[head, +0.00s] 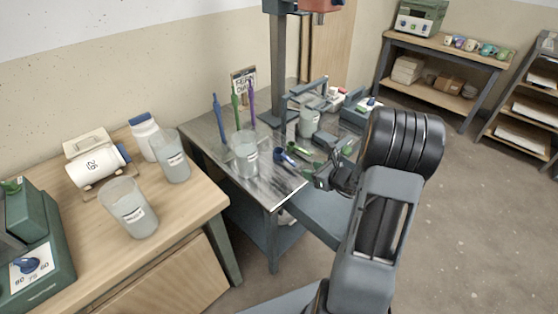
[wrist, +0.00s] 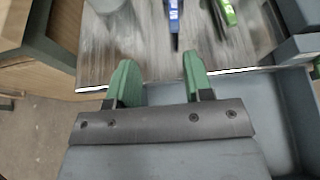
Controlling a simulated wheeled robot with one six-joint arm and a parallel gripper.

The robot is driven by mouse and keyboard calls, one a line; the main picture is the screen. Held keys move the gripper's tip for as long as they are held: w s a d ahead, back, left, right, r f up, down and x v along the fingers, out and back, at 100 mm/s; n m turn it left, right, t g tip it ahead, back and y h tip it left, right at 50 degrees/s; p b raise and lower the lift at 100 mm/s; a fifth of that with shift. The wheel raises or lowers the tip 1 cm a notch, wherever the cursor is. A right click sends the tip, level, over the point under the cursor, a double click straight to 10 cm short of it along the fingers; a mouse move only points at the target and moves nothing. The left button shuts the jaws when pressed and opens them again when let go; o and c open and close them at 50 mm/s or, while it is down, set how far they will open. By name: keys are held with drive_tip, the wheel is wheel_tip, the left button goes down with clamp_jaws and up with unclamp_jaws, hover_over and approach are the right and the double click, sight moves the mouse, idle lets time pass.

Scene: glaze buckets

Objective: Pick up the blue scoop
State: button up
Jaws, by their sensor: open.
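The blue scoop (head: 284,155) lies on the metal tabletop (head: 262,186) near its front edge. In the wrist view its blue handle (wrist: 173,15) shows at the top, with a pale label; the rest is cut off by the frame. My gripper (head: 325,176) is at the table's front edge, to the right of the scoop and apart from it. Its two green fingers (wrist: 158,65) are open and empty, with the scoop's handle ahead of them. A green scoop (wrist: 225,12) lies just right of the blue one.
A translucent bucket (head: 245,158) stands left of the scoops, and another bucket (head: 309,122) behind them. Blue, green and purple tools stand upright at the back. A wooden bench (head: 185,205) with containers adjoins at the left. Open floor lies to the right.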

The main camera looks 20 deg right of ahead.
sight(293, 162)
drive_tip(key=shift+m+h, duration=0.3)
drive_tip(key=shift+m, duration=0.3)
drive_tip(key=x, duration=0.2)
drive_tip(key=d+x, duration=0.1)
drive_tip(key=x, duration=0.4)
drive_tip(key=shift+w+d+f, duration=0.15)
drive_tip(key=shift+w+f, duration=0.15)
drive_tip(key=shift+f, duration=0.2)
drive_tip(key=shift+x, duration=3.2)
drive_tip(key=shift+r, duration=0.2)
drive_tip(key=shift+c, duration=0.4)
clamp_jaws()
